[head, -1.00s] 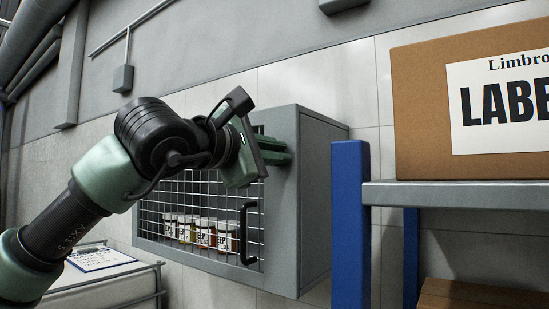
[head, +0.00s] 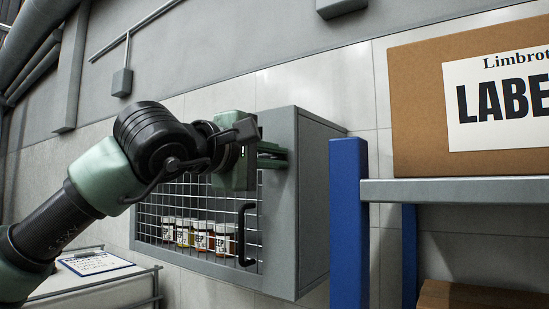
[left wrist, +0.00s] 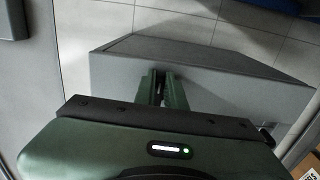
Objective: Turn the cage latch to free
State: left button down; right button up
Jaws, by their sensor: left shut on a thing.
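The grey cage (head: 312,205) hangs on the wall, with a wire-mesh door and a black handle (head: 242,232). My left gripper (head: 280,156) is at the upper right of the cage front, its green fingers reaching the frame beside the door. In the left wrist view the two fingers (left wrist: 161,90) point at the cage (left wrist: 220,92) and are closed around a small dark part, the cage latch (left wrist: 159,80). The fingers hide most of the latch, so I cannot read its angle. The door looks closed. My right gripper is not in view.
Several labelled jars (head: 202,236) stand inside the cage behind the mesh. A rack with a blue post (head: 348,230) stands close to the cage's right and carries a large cardboard box (head: 420,110). A clipboard (head: 95,263) lies on a surface at lower left.

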pick_arm(q)
jog(key=c, duration=1.5)
grip_release()
jog(key=shift+d, duration=0.1)
jog(key=shift+s, duration=0.15)
jog(key=b+v, duration=0.3)
jog(key=v, duration=0.4)
jog(key=shift+s+a+b, duration=0.25)
jog(key=shift+b, duration=0.1)
